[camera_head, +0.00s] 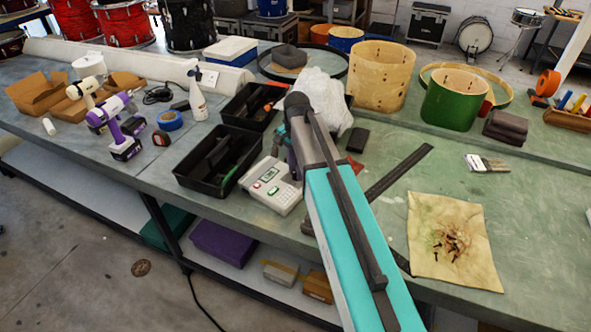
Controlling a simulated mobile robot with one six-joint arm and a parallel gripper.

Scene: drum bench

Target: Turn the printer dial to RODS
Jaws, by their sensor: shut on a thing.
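The printer (268,187) is a small pale box with a green-lit display and a few red and green buttons. It sits near the front edge of the bench, left of my teal arm. My gripper (292,165) points down at the printer's right side, mostly hidden behind my own arm link. It is shut at the spot where the dial would be. The dial, its labels and the fingertips are hidden, so I cannot tell which setting the dial points to.
Black open trays (218,160) stand left of the printer. A crumpled white bag (325,98) lies behind my arm. A dark flat bar (398,172) and a stained cloth with screws (455,240) lie to the right. A green drum shell (452,100) stands farther back.

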